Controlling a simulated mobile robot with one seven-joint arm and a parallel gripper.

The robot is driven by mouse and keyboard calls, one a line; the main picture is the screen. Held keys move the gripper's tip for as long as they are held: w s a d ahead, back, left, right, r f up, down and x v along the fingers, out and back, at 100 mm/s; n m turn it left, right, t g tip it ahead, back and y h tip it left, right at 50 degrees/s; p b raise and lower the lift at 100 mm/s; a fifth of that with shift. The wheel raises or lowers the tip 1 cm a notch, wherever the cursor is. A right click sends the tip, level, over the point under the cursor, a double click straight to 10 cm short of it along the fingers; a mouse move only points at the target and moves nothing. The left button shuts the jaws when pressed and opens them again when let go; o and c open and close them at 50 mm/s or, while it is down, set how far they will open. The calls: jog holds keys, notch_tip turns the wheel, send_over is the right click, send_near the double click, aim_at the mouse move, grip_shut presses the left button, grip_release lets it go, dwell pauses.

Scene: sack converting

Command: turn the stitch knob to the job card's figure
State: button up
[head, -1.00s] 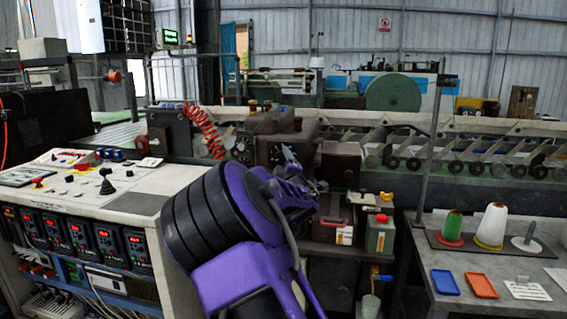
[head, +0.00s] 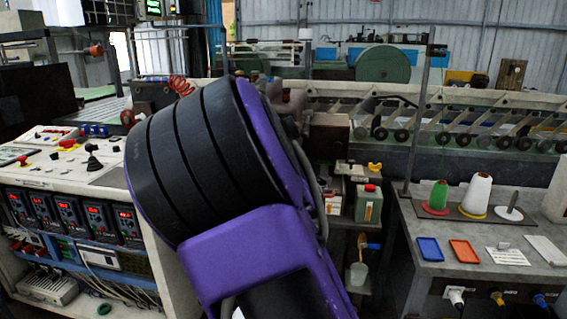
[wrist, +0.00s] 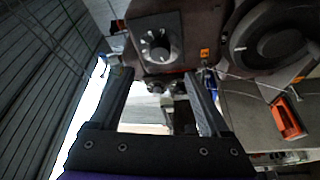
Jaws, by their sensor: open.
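A dark round knob with pale marks around it (wrist: 155,47) sits on a dark machine panel in the wrist view. I cannot read its setting or tell for sure that it is the stitch knob. My gripper (wrist: 159,76) is open and empty. The knob shows just above and between the fingertips, apart from them. In the head view my purple and black arm hides the gripper and the knob. A white printed card (head: 507,256) lies on the right table, its figures too small to read.
A large dark round part (wrist: 270,40) and an orange-red item (wrist: 287,118) are right of the knob. The control console (head: 110,178) stands left. The right table holds thread cones (head: 477,194), a blue tray (head: 430,250) and an orange tray (head: 464,251).

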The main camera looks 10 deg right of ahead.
jog(key=s, duration=0.7)
jog(key=shift+f+p, duration=0.3)
jog(key=shift+f, duration=0.1)
jog(key=shift+a, duration=0.1)
